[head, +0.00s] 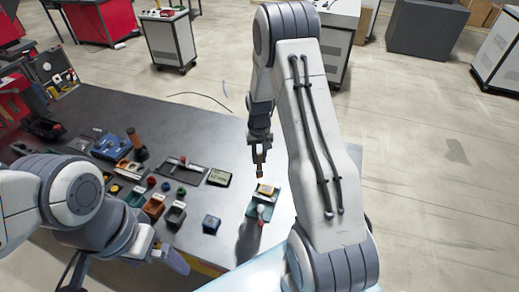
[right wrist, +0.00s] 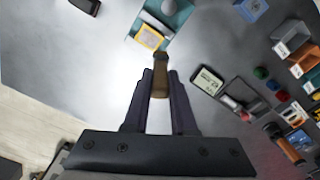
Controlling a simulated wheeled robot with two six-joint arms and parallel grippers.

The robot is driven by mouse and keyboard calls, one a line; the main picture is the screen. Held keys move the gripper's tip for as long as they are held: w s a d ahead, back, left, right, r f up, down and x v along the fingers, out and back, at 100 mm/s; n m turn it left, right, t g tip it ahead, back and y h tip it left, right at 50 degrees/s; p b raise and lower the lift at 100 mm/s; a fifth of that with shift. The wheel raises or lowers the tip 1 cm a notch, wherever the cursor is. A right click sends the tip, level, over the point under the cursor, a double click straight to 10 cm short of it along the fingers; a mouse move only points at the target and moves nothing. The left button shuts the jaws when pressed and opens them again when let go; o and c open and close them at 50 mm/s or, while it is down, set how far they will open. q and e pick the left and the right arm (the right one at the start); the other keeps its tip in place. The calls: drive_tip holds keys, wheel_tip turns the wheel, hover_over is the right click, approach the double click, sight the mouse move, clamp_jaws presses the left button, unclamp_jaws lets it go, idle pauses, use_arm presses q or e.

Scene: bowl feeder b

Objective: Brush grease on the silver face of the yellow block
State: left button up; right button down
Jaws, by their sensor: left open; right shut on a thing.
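My right gripper (head: 258,158) is shut on a short brown brush (right wrist: 160,74), held in the air above the table. The yellow block (head: 266,189) sits in a teal holder (head: 256,211) near the table's right side; the brush tip is close to the block in the picture, apparently apart from it. The right wrist view shows the yellow block (right wrist: 150,37) just beyond the brush tip, with a pale silver face inside a yellow border. My left gripper (head: 168,257) is open and low at the table's front; its fingers are partly hidden by its arm.
A grey ball-topped handle (head: 261,209) stands on the teal holder. A small display (head: 219,177), a blue block (head: 211,224) and several coloured bins (head: 154,205) lie to the left. The far right part of the dark table (head: 215,125) is clear.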

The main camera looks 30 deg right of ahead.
drive_tip(key=shift+r+p, duration=0.4)
drive_tip(key=shift+r, duration=0.55)
